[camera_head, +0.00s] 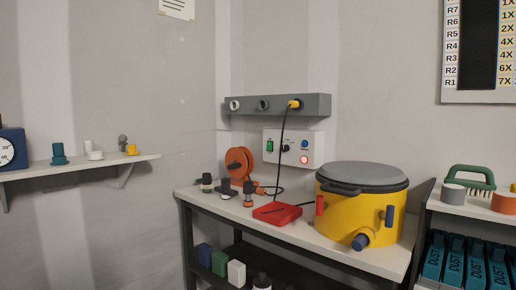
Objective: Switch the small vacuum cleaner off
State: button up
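A yellow drum-shaped canister (345,207) with a grey lid (362,174) stands on the right of the bench; it looks like the small vacuum cleaner. A blue-tipped port points out low on its front, and red and blue parts sit on its sides. A white control box (311,150) on the wall behind has a green switch (270,146), a dark knob, a blue button (305,145) and a red light or button (304,159). My gripper is not in view.
A grey socket strip (315,104) holds a yellow plug (294,103); its dark cable hangs to the bench (327,237). An orange reel (238,161) and small dark-topped items stand at the bench's left. A shelf (77,167) is at left, a rack with blue boxes (455,260) at right.

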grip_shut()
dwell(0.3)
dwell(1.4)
